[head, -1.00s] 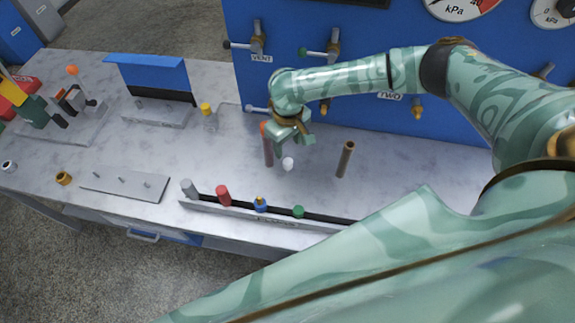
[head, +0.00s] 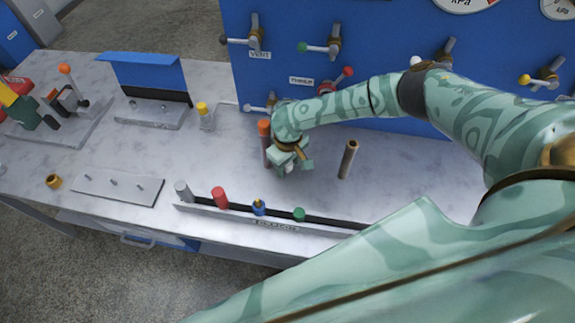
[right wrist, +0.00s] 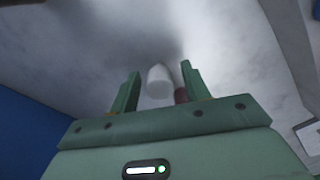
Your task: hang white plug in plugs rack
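The white plug (right wrist: 160,81) stands between the two fingers of my right gripper (right wrist: 160,85) in the right wrist view. Gaps show on both sides of the plug, so the gripper is open around or above it. In the head view my right gripper (head: 290,163) is low over the table and hides the plug. The plugs rack (head: 275,223) is a long, low strip along the table's front edge. It holds a grey plug (head: 183,191), a red plug (head: 220,197), a blue plug (head: 259,207) and a green plug (head: 299,214). My left gripper is out of view.
An orange-topped hose end (head: 265,140) stands close left of the right gripper, and a brown tube (head: 348,160) stands to its right. A blue panel (head: 290,70) with valves rises behind. A flat pegged plate (head: 118,187) lies left of the rack.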

